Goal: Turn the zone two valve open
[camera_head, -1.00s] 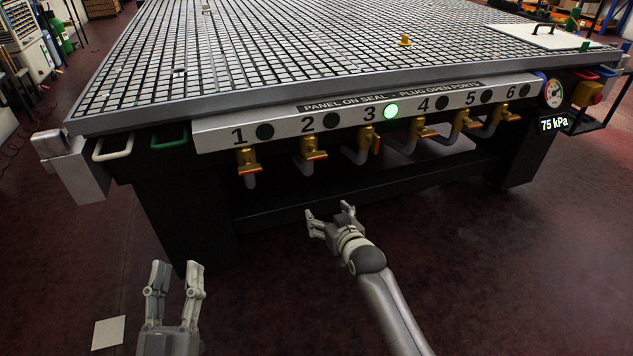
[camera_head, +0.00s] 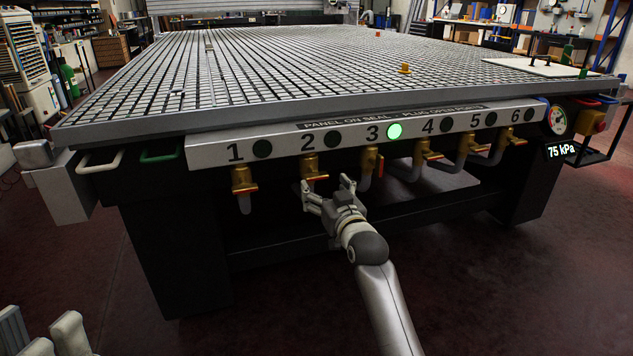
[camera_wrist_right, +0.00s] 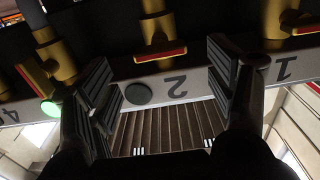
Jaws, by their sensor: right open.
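The zone two valve (camera_head: 315,170) is a brass valve under the dark lamp marked 2, with a red handle lying crosswise. In the right wrist view, its red handle (camera_wrist_right: 160,53) lies ahead, between the spread fingers. My right gripper (camera_head: 325,187) is open and empty, just below and slightly right of the valve; it also shows in the wrist view (camera_wrist_right: 166,85). I cannot tell whether a finger touches the valve. The lamp for zone two (camera_wrist_right: 138,94) is unlit. My left gripper (camera_head: 40,318) is at the lower left, fingers apart and empty, partly cut off.
Valve 1 (camera_head: 243,181) and valve 3 (camera_head: 369,160) flank valve 2 closely. Lamp 3 (camera_head: 394,131) glows green. The grid table (camera_head: 150,125) overhangs the valve row. A gauge display (camera_head: 562,151) reads 75 kPa. The floor in front is clear.

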